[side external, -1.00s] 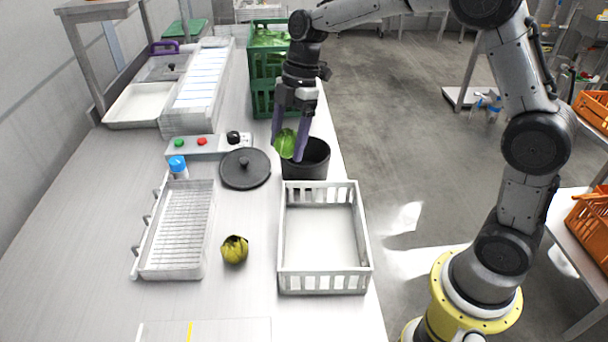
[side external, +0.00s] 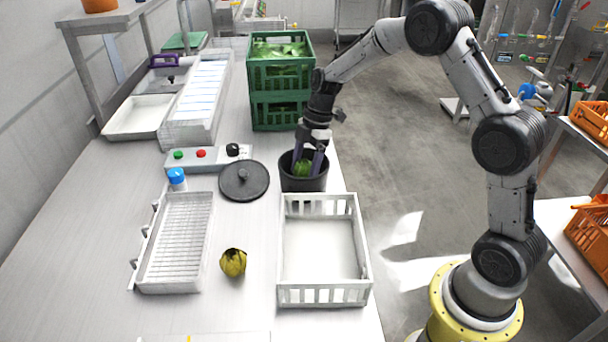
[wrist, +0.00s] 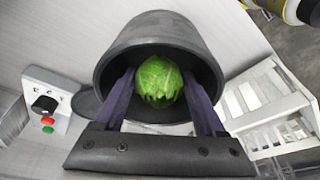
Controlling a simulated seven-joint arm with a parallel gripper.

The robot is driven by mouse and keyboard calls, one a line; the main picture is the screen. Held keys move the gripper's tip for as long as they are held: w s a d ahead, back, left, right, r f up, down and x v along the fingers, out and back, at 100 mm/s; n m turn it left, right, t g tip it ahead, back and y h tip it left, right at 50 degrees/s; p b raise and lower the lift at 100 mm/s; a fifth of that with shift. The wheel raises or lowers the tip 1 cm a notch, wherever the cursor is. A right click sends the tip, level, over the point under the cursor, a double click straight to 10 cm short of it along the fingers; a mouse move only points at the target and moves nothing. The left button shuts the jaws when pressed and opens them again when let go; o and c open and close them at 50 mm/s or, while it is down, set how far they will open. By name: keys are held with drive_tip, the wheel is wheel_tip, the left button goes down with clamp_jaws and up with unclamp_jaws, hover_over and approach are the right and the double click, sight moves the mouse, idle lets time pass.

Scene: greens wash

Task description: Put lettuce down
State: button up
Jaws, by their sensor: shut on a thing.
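A green lettuce (side external: 302,168) is between the purple fingers of my gripper (side external: 309,165), at the mouth of a black round pot (side external: 303,184). The wrist view shows the lettuce (wrist: 159,82) inside the pot's rim, with a gripper finger (wrist: 118,98) on each side. The gripper is shut on the lettuce. In the wrist view the pot (wrist: 110,62) surrounds the lettuce and the fingertips. The lower part of the lettuce is hidden in the side view. I cannot tell whether it touches the pot's bottom.
A white crate (side external: 285,240) stands just in front of the pot. Green crates (side external: 253,85) of greens stand behind. A black lid (side external: 244,181), control box (side external: 190,159), wire-bottomed tray (side external: 148,250) and yellowish vegetable (side external: 233,262) lie to the left.

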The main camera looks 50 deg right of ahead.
drive_tip(key=shift+f, duration=0.9)
drive_tip(key=shift+f, duration=0.1)
drive_tip(key=o, duration=1.1)
drive_tip(key=shift+o, duration=0.2)
